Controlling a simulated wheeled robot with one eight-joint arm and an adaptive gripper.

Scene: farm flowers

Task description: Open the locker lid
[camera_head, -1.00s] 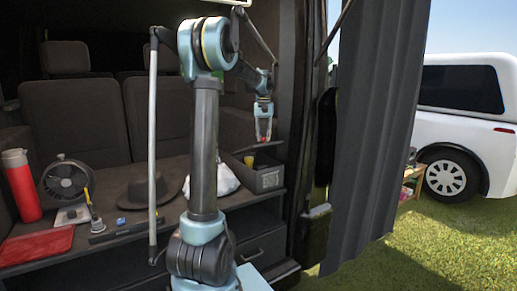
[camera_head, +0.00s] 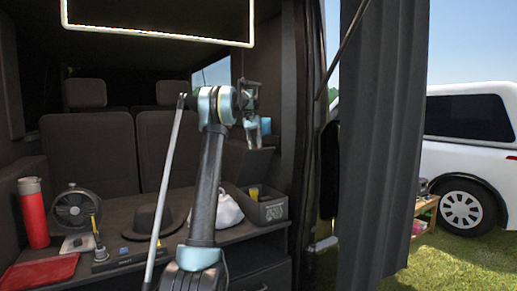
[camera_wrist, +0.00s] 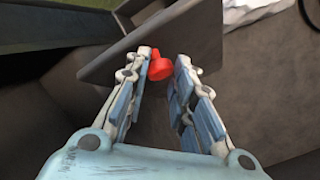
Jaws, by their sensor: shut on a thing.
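A red knob (camera_wrist: 160,68) shows between my fingertips in the wrist view, by the edge of a grey panel (camera_wrist: 200,35) that looks like the locker lid. The panel appears tilted, with dark space below its edge. My gripper (camera_wrist: 161,70) is shut on the red knob. In the head view my gripper (camera_head: 253,136) is by the van's right inner wall, above the grey bin (camera_head: 263,210). The knob is not clear there, and how far the lid is raised cannot be told.
A black hat (camera_head: 153,218), a white bag (camera_head: 228,209), a fan (camera_head: 75,208), a red bottle (camera_head: 34,213) and a red tray (camera_head: 40,272) stand on the shelf. A dark curtain (camera_head: 375,150) hangs at the right. Grass lies outside.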

